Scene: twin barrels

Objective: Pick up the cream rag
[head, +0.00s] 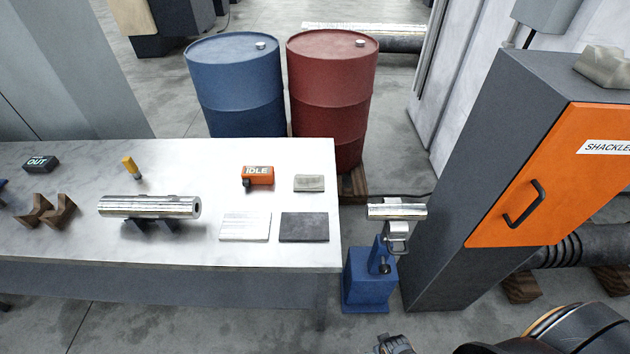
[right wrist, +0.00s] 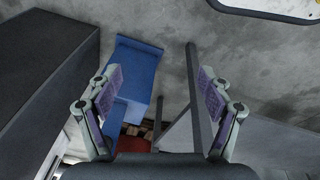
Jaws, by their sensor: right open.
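A crumpled, pale cream-grey cloth (head: 603,66), which looks like the cream rag, lies on top of the dark grey cabinet with the orange door (head: 555,175) at the upper right of the head view. The picture's right edge cuts it off. My right gripper (head: 394,344) shows at the bottom edge of the head view, low in front of the cabinet and well away from the cloth. In the right wrist view its two fingers (right wrist: 162,85) stand wide apart with nothing between them. The rag is not in that view. My left gripper is not in view.
A white-topped table (head: 75,225) at left holds a metal cylinder (head: 150,207), an orange IDLE box (head: 258,176) and flat pads. A blue stand (head: 368,280) is between table and cabinet. Blue (head: 235,85) and red (head: 332,85) barrels stand behind.

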